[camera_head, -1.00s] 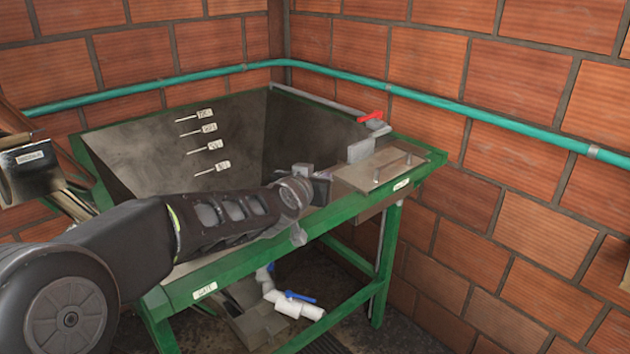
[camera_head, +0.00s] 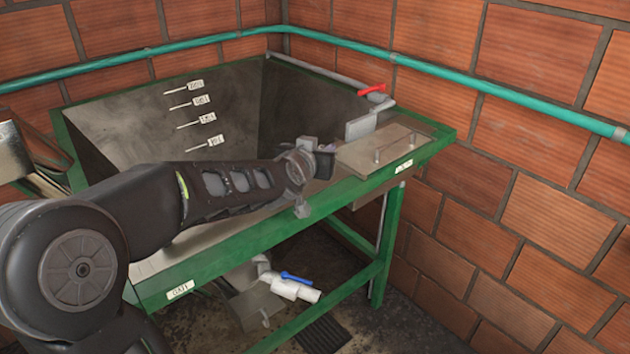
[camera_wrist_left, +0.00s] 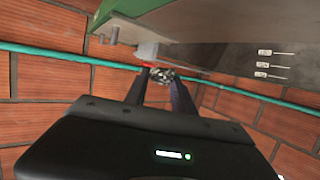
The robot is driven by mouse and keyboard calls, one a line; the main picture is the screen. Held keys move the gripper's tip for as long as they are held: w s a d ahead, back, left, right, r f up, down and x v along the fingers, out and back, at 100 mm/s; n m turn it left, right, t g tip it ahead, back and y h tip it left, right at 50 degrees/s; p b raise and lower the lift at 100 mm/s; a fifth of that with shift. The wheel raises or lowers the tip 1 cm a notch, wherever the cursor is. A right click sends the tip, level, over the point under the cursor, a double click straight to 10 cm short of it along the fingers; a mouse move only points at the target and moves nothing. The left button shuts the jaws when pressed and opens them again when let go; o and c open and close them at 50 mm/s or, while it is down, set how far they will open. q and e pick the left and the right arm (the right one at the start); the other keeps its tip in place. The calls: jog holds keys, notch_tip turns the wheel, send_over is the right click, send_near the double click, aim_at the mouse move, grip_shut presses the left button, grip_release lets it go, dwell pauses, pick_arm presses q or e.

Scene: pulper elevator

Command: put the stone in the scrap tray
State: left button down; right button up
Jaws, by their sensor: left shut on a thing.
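My left gripper (camera_head: 324,162) is over the front right part of the green-framed metal hopper, beside the flat plate at its right end. In the left wrist view the gripper (camera_wrist_left: 160,80) is shut on a small, mottled dark-grey stone (camera_wrist_left: 161,75), held between its fingertips. In the head view the stone is hidden or too small to make out. No scrap tray can be named for certain; a metal box (camera_head: 14,152) is partly visible at the left edge. My right gripper is out of view.
The hopper (camera_head: 120,125) has several level labels on its back wall. A flat plate with pegs (camera_head: 385,150), a grey block and a red-handled valve (camera_head: 373,89) stand at its right end. A white pipe with a blue handle (camera_head: 295,287) lies below. Brick walls close the corner.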

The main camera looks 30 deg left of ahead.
aim_at(320, 186)
pick_arm(q)
notch_tip(320, 186, down, 2)
jog(key=shift+f, duration=0.45)
jog(key=shift+f, duration=0.1)
jog(key=shift+f, duration=1.8)
jog(key=shift+f+b, duration=0.1)
jog(key=shift+b, duration=0.3)
jog(key=c, duration=1.1)
grip_release()
jog(key=shift+o, duration=0.2)
